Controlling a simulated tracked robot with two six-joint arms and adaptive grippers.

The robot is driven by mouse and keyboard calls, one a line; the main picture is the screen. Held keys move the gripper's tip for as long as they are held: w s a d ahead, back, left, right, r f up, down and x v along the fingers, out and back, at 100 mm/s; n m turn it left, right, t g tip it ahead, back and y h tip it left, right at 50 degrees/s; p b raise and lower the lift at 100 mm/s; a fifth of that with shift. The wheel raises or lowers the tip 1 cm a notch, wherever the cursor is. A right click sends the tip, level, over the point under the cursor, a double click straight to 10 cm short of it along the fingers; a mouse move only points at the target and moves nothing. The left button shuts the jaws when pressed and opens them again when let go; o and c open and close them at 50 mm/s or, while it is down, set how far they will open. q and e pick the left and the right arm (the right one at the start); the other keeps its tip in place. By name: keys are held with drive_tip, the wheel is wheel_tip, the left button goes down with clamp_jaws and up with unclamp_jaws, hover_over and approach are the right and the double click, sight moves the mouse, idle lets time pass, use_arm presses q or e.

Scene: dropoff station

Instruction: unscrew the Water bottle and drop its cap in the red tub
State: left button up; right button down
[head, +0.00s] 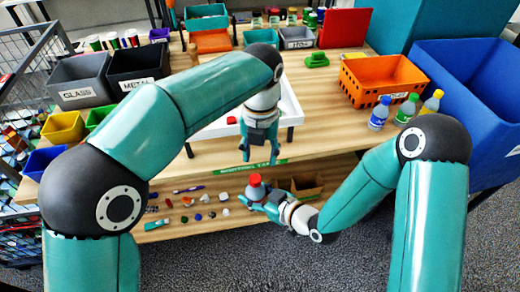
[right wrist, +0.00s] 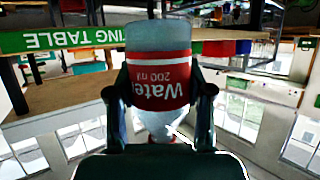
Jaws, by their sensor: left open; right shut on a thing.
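The Water bottle (head: 255,192) is upright with its red cap (head: 255,180) on top. In the right wrist view the bottle (right wrist: 158,85) appears upside down, with a red label reading "Water 200 ml". My right gripper (head: 258,200) is shut around the bottle's body, in front of the table. My left gripper (head: 260,150) points down, open and empty, a short way above the cap and apart from it. A red container or panel (head: 345,27) stands at the back of the table; I cannot tell whether it is the red tub.
Bottles (head: 379,113) stand by an orange crate (head: 357,92) at right. Grey GLASS (head: 80,92) and black METAL (head: 135,75) bins stand at left. Small items lie on the lower shelf (head: 160,235). A large blue bin (head: 470,85) is far right.

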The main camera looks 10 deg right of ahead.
sight(255, 192)
use_arm(q)
wheel_tip(255, 192, down, 7)
drive_tip(key=shift+a+f, duration=0.1)
drive_tip(key=shift+f, duration=0.1)
idle(0.3)
clamp_jaws()
drive_tip(key=shift+d, duration=0.2)
